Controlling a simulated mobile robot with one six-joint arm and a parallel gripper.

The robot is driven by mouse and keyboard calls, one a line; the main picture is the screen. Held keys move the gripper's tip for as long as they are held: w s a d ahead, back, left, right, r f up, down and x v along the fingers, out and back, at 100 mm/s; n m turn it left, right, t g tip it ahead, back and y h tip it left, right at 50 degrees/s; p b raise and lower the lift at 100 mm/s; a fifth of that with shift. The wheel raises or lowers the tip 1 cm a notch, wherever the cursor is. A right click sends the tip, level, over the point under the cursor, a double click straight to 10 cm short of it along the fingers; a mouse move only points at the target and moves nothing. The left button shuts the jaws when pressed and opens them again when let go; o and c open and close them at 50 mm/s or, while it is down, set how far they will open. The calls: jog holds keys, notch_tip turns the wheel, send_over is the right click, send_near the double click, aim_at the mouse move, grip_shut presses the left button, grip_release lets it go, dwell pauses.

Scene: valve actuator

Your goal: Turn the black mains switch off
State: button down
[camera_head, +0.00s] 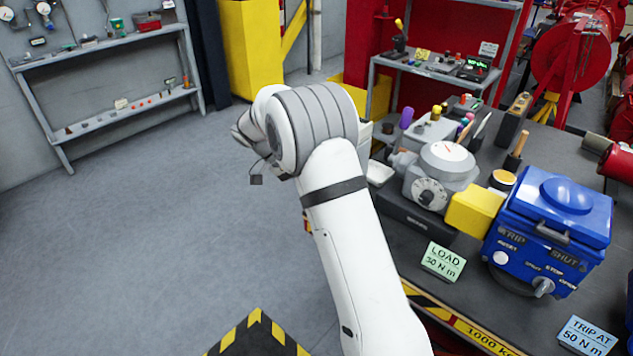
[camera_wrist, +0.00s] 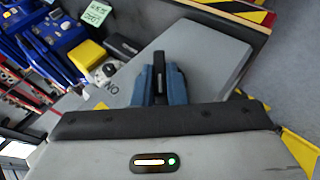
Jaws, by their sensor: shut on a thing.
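In the wrist view the black mains switch (camera_wrist: 159,57) shows as a dark upright lever against a grey box (camera_wrist: 215,65). The letters "ON" stand upside down on the box, left of the switch. My gripper (camera_wrist: 159,72) has its two blue fingers closed on either side of the lever. The lower part of the lever is hidden between the fingers. In the head view my white arm covers the gripper, and I cannot make out the switch there.
A blue actuator (camera_head: 553,225) with a yellow block (camera_head: 473,211) and a grey gearbox (camera_head: 440,178) stands on the bench at right. Shelves (camera_head: 110,45) line the back left wall. The grey floor at left is clear.

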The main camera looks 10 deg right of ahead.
jog(key=shift+w+a+r, duration=0.1)
jog(key=c, duration=1.5)
grip_release()
jog(key=shift+o, duration=0.2)
jog(key=v, duration=0.7)
jog(key=shift+a+r+b, duration=0.2)
jog(key=shift+a+b, duration=0.1)
jog(key=s+d+r+n+t+y, duration=0.1)
jog(key=s+d+r+n+y, duration=0.2)
jog(key=s, duration=0.5)
jog(key=s+d+r+n+t+y, duration=0.1)
jog(key=s+d+r+n+y, duration=0.15)
jog(key=s, duration=0.55)
jog(key=s+f+n+t+y, duration=0.1)
jog(key=s+f+t, duration=0.1)
jog(key=s, duration=0.6)
jog(key=s+f+n+t+y, duration=0.2)
jog(key=s, duration=0.5)
jog(key=shift+s+d+f, duration=0.15)
jog(key=shift+s+d, duration=0.1)
jog(key=shift+s, duration=0.15)
